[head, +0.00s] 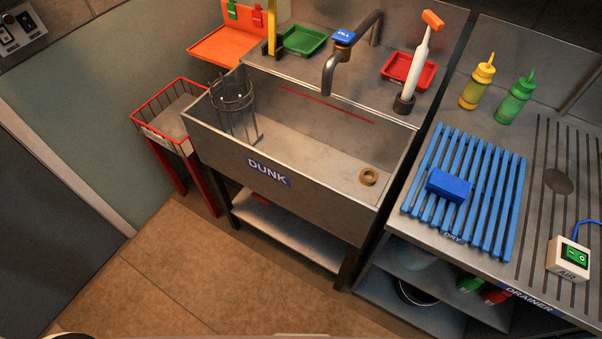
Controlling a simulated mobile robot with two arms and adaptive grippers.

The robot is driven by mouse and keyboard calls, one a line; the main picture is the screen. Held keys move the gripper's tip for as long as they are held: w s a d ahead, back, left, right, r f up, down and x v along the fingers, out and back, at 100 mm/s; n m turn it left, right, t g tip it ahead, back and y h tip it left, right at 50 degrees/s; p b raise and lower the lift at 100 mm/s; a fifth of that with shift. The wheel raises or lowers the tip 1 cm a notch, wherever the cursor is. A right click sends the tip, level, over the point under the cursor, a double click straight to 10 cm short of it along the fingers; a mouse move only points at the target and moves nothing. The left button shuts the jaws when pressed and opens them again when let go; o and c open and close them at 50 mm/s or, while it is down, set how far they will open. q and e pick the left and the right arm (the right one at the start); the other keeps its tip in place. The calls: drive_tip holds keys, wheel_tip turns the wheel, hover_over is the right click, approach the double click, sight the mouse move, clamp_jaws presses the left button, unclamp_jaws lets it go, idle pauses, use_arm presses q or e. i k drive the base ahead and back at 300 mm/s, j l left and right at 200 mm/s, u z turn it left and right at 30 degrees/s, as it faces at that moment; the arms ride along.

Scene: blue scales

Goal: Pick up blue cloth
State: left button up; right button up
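A small blue block-shaped item (449,185), which looks like a folded blue cloth or a sponge, lies on the blue slatted rack (497,199) to the right of the sink. It sits near the middle of the rack, and its top and front side show. Neither of my grippers is in view.
A metal sink marked DUNK (328,199) holds a wire cage (235,106) and a brass-coloured ring (368,177). A faucet (330,74) reaches over it. Yellow (477,86) and green (514,99) bottles stand behind the rack. A switch box (568,259) sits at right.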

sight(452, 187)
drive_tip(key=z, duration=0.35)
drive_tip(key=l+z, duration=0.15)
drive_tip(key=z, duration=0.15)
drive_tip(key=k+l+z, duration=0.1)
drive_tip(key=z, duration=0.25)
